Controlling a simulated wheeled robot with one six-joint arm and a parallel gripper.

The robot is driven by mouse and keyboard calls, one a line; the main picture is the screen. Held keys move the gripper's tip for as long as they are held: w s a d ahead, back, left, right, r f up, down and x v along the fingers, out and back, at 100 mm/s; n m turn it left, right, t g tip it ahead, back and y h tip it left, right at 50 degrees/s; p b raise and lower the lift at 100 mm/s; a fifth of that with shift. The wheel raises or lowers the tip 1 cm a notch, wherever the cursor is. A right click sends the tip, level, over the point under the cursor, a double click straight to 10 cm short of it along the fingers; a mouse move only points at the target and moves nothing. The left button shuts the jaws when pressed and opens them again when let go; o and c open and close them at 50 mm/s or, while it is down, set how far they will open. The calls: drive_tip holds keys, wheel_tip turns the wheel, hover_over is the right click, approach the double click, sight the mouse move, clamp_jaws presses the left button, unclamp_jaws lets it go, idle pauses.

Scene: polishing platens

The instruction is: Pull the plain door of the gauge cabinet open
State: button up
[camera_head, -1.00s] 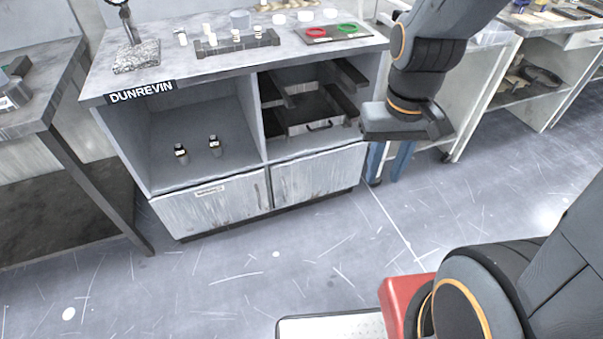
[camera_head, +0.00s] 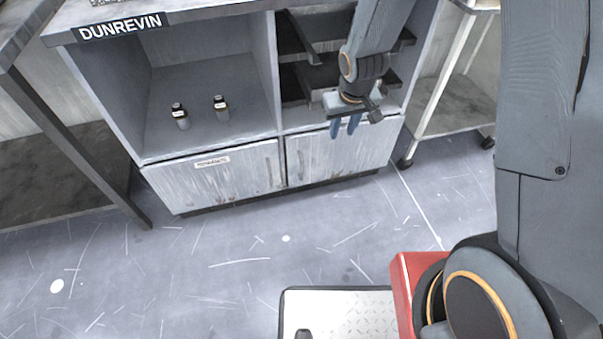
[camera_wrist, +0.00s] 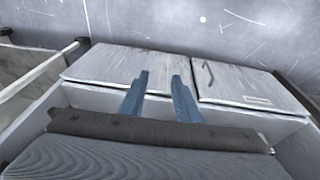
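The gauge cabinet (camera_head: 222,138) has two closed doors low on its front. The plain door (camera_head: 350,158) is the right one and has no label; a thin upright handle (camera_head: 300,166) shows near its left edge. In the wrist view the plain door (camera_wrist: 112,66) is on the left. The other door (camera_head: 215,178) carries a white label and is on the right in the wrist view (camera_wrist: 240,85). My gripper (camera_head: 344,133) has two blue fingers pointing down at the plain door's upper part. In the wrist view its fingers (camera_wrist: 159,75) are apart with nothing between them.
An open compartment above the labelled door holds two small dark-capped bottles (camera_head: 181,116) (camera_head: 221,108). Dark rails (camera_head: 297,40) fill the right compartment. A wheeled cart (camera_head: 440,105) stands to the right, a bench (camera_head: 75,165) to the left. The floor (camera_head: 230,250) in front is clear.

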drive_tip(key=n+t+y+b, duration=0.1)
drive_tip(key=n+y+b, duration=0.1)
drive_tip(key=b, duration=0.6)
hover_over(302, 165)
drive_tip(key=s+d, duration=0.1)
drive_tip(key=s, duration=0.1)
wheel_tip(302, 165, down, 23)
drive_tip(key=shift+d+r, duration=0.1)
drive_tip(key=shift+r, duration=0.1)
drive_tip(key=b+x, duration=0.1)
drive_tip(key=x, duration=0.6)
drive_tip(key=shift+w+f+b, duration=0.2)
drive_tip(key=shift+b, duration=0.15)
clamp_jaws()
